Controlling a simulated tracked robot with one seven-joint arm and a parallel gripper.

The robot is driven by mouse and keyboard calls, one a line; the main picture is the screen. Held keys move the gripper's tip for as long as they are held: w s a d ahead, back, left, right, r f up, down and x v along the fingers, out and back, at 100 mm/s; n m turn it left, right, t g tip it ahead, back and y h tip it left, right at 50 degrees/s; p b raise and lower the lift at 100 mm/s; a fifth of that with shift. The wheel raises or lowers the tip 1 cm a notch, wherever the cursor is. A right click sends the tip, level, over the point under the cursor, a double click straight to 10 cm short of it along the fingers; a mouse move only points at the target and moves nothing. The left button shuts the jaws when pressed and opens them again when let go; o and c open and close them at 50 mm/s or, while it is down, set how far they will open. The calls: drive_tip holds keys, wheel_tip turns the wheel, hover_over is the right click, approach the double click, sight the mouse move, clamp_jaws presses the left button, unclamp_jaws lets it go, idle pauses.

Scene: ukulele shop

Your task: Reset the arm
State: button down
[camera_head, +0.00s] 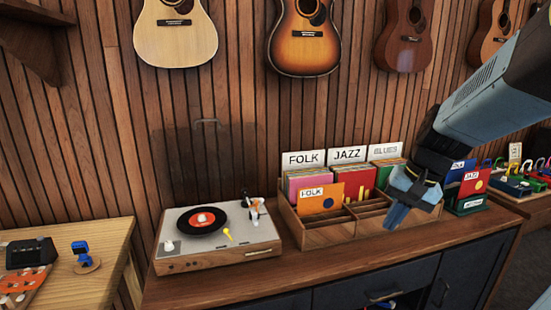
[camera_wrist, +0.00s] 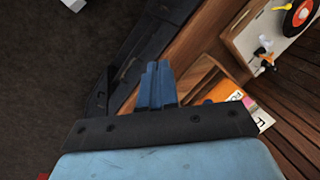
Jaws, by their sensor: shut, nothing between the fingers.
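My arm reaches in from the right in the head view. My gripper (camera_head: 398,215) hangs over the right front part of the wooden record crate and its fingers point down. In the wrist view my gripper (camera_wrist: 157,68) shows its blue fingers together with nothing between them. The wooden record crate (camera_head: 318,231) stands on the cabinet top, with FOLK, JAZZ and BLUES dividers at its back. An orange FOLK record (camera_head: 320,198) stands in its left front part. The arm and gripper hide part of the crate's right side.
A turntable (camera_head: 185,245) with a black record stands left of the crate on the cabinet (camera_head: 400,258). A JAZZ record stand (camera_head: 470,195) is right of my gripper. Guitars (camera_head: 305,35) hang on the wall behind. A separate table (camera_head: 100,240) is at the left.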

drive_tip(key=s+a+r+n+t+h, duration=0.1)
drive_tip(key=s+r+n+t+h, duration=0.2)
drive_tip(key=s+r, duration=0.3)
drive_tip(key=shift+s+a+r+n+t, duration=0.3)
drive_tip(key=shift+s+n+t, duration=0.2)
drive_tip(key=shift+s+n, duration=0.55)
drive_tip(key=c, duration=1.9)
unclamp_jaws()
drive_tip(key=shift+s+m, duration=0.2)
drive_tip(key=shift+m, duration=0.05)
